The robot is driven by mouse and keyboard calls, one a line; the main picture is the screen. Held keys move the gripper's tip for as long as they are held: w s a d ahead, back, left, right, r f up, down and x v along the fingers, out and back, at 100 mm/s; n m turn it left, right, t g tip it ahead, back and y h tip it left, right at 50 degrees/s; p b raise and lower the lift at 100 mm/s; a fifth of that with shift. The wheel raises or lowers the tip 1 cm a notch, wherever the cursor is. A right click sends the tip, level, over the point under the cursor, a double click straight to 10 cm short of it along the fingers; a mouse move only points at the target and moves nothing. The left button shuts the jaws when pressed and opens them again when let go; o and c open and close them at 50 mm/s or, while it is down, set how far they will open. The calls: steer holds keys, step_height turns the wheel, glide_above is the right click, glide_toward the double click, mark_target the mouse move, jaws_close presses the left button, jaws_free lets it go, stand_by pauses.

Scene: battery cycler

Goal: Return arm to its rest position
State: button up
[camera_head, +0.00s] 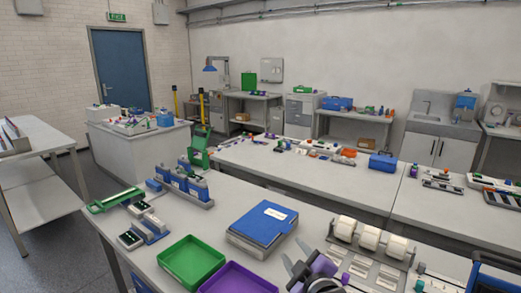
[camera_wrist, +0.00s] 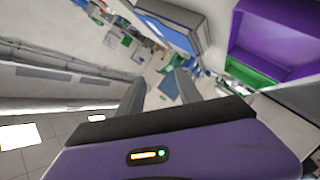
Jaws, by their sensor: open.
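My gripper (camera_head: 294,258) shows at the bottom of the head view, right of the purple tray and in front of the blue binder. It has grey fingers and a purple body. In the wrist view my gripper (camera_wrist: 161,78) has its two fingers apart, with nothing between them. My arm is mostly out of the head view, so its full pose is hidden.
A purple tray (camera_head: 238,279), a green tray (camera_head: 192,261) and a blue binder (camera_head: 264,222) lie on the near bench. A rack of white rolls (camera_head: 369,238) stands to the right. The purple tray (camera_wrist: 284,38) also shows in the wrist view.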

steer(key=s+d+f+m+h, duration=0.1)
steer(key=s+d+m, duration=0.2)
steer(key=s, duration=1.4)
steer(key=s+d+f+m+h, duration=0.1)
steer(key=s+d+m, duration=0.3)
steer(key=s, duration=1.4)
steer(key=s+d+f+m+h, duration=0.1)
steer(key=s+d+m, duration=0.3)
steer(key=s, duration=1.3)
steer(key=shift+s+f+m+h, duration=0.15)
steer(key=shift+f+m+h, duration=0.3)
steer(key=shift+f, duration=0.2)
